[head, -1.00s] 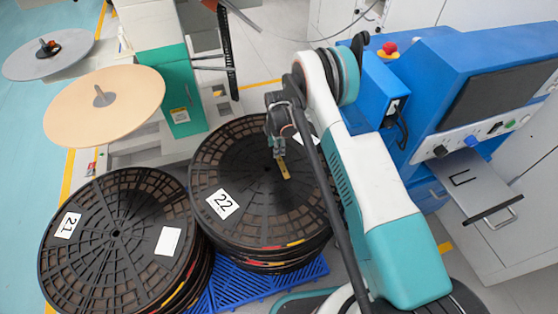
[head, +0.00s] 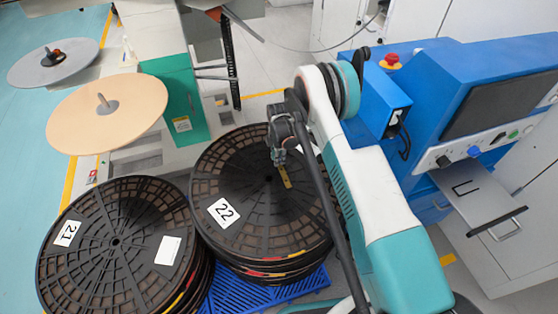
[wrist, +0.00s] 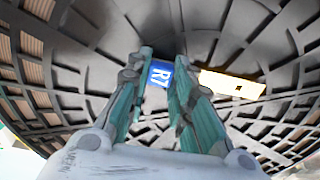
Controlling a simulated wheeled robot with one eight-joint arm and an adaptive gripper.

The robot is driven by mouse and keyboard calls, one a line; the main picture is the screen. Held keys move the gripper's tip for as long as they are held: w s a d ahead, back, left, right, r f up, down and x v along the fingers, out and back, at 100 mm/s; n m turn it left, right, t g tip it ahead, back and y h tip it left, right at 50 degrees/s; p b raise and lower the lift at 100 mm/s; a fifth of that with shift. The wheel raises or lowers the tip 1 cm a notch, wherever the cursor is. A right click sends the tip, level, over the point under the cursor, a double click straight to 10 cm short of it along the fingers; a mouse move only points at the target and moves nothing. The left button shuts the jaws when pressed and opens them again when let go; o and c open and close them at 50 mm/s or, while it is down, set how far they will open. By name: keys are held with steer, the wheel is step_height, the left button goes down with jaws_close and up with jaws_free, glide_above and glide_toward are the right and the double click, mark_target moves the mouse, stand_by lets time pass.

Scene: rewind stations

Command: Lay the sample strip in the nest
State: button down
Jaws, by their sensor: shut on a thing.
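The sample strip is a narrow yellow strip (head: 286,177) showing below my gripper (head: 279,160) in the head view. In the wrist view, its blue end marked R7 (wrist: 160,75) sits between my fingertips (wrist: 162,64), and its pale yellow part (wrist: 232,85) with a small dark hole sticks out to the right. My gripper is shut on the strip, over the black reel stack marked 22 (head: 265,235). I cannot tell the exact gap above the reel. The nest appears as a dark U-shaped outline (head: 461,189) on the pulled-out grey drawer at the right, away from my gripper.
The grey drawer (head: 490,200) with a black handle projects from the blue machine (head: 470,70). Another reel stack marked 21 (head: 115,240) stands at the left. A blue pallet (head: 270,297) lies under the stacks. A tan disc (head: 108,115) stands behind.

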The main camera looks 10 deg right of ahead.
step_height(320, 180, up, 20)
steer(key=p, duration=0.7)
steer(key=s+d+r+m, duration=0.5)
steer(key=s+r+m, duration=0.1)
steer(key=s+m, duration=0.4)
steer(key=s+d+r+m, duration=0.6)
steer(key=s+r+m, duration=0.1)
steer(key=s+m, duration=0.3)
steer(key=shift+w+d, duration=0.1)
steer(key=n, duration=0.2)
glide_above(288, 167)
step_height(288, 167, down, 14)
steer(key=r, duration=0.1)
step_height(288, 167, down, 20)
steer(key=b, duration=0.7)
steer(key=shift+w+f, duration=0.1)
steer(key=shift+f, duration=0.1)
